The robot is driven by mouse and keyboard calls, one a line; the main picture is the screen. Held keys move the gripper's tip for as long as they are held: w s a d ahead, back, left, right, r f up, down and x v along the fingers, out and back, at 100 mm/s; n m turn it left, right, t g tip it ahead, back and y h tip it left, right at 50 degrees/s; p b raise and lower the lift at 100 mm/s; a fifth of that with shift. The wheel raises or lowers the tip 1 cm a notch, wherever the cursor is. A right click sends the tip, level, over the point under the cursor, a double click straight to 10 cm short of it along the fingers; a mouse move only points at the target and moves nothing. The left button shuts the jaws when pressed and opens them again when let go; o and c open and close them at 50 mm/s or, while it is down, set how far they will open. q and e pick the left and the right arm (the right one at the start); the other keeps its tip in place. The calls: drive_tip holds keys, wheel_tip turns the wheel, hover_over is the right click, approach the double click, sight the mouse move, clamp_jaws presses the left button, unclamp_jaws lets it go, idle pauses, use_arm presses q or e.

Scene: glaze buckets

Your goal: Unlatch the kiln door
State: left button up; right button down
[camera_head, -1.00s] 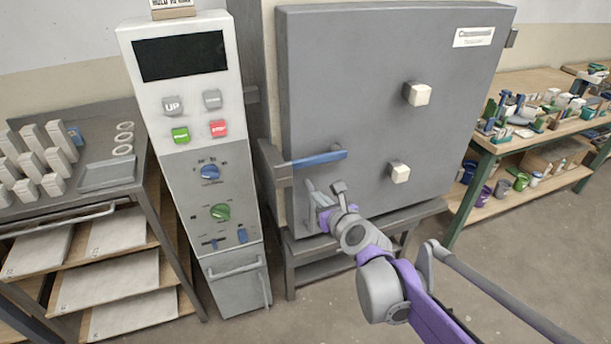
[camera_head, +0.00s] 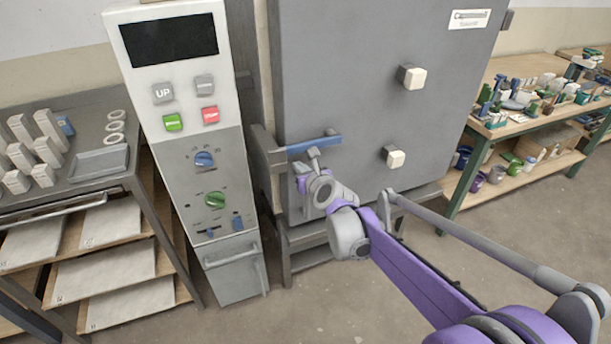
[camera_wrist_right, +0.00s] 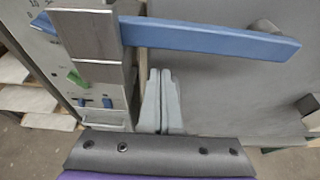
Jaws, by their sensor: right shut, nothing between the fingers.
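The kiln door (camera_head: 345,90) is a large grey slab that stands against the kiln body. Its latch has a blue handle (camera_head: 314,144) that lies about level, fixed to a grey bracket at the door's left edge. In the right wrist view the blue handle (camera_wrist_right: 210,38) runs across the top from the grey bracket (camera_wrist_right: 90,38). My right gripper (camera_wrist_right: 162,75) is shut and empty, its pale fingers together just below the handle, with a gap in the picture. In the head view the wrist hides most of the fingers. My left gripper is not in view.
A control panel (camera_head: 190,120) with buttons and knobs stands left of the door. Two white blocks (camera_head: 412,77) stick out from the door face. A shelf rack (camera_head: 75,190) is at far left, a green-legged workbench (camera_head: 480,133) at right. Bare floor lies in front.

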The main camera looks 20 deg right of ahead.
sight(298, 148)
drive_tip(key=shift+s+r, duration=0.15)
drive_tip(key=shift+r, duration=1.4)
drive_tip(key=shift+r, duration=0.1)
drive_tip(key=shift+r+m+y+p, duration=0.6)
drive_tip(key=shift+r+m+p, duration=0.3)
drive_tip(key=shift+r+p, duration=0.5)
drive_tip(key=d+r+m+y+p, duration=0.1)
drive_tip(key=d+r, duration=0.2)
drive_tip(key=d+r+m+p, duration=0.1)
drive_tip(key=d+r+m, duration=0.1)
drive_tip(key=d+r, duration=0.1)
drive_tip(key=d+r+m+y+p, duration=0.1)
drive_tip(key=d+r+m+p, duration=0.1)
drive_tip(key=d+r, duration=0.2)
drive_tip(key=shift+d+t+y, duration=0.3)
drive_tip(key=shift+d+t, duration=0.1)
drive_tip(key=shift+d, duration=0.25)
drive_tip(key=shift+d+r, duration=0.15)
drive_tip(key=shift+d, duration=0.05)
